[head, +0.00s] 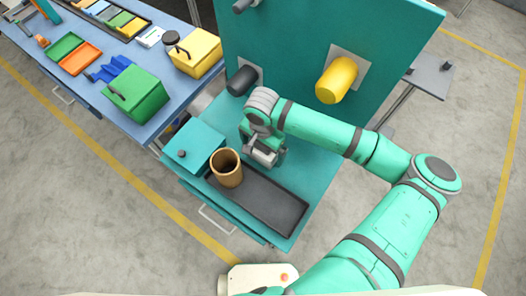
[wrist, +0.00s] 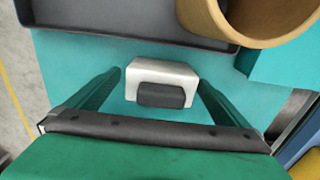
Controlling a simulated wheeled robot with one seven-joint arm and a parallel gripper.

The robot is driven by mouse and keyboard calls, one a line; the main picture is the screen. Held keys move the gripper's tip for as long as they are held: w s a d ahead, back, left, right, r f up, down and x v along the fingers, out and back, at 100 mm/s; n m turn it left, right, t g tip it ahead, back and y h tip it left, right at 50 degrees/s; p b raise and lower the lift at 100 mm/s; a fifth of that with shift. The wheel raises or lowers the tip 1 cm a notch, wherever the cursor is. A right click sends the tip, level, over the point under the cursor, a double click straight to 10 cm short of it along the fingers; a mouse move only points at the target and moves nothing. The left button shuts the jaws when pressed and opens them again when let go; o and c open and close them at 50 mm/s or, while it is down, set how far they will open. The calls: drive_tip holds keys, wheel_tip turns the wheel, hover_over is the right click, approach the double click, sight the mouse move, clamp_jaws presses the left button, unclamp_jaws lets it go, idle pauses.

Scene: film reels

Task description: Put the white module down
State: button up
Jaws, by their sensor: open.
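The white module (wrist: 165,73), a small white block with a dark grey front piece, sits on the teal tabletop (wrist: 85,58) in the wrist view. My gripper (wrist: 160,88) is open, with one finger on each side of the module and visible gaps between. In the head view my gripper (head: 265,160) is low over the teal workbench, behind the dark tray, and a pale part of the module (head: 264,157) shows below it. The rest of the module is hidden there by my gripper.
A brown cup (head: 226,168) stands at the left end of the dark tray (head: 265,198). A teal box (head: 196,145) is to the left. An upright teal panel with a yellow cylinder (head: 336,80) and a black knob (head: 241,80) rises behind. The bench right of my gripper looks clear.

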drive_tip(key=shift+w+f, duration=0.15)
drive_tip(key=shift+f, duration=1.3)
drive_tip(key=c, duration=1.5)
drive_tip(key=shift+r, duration=0.15)
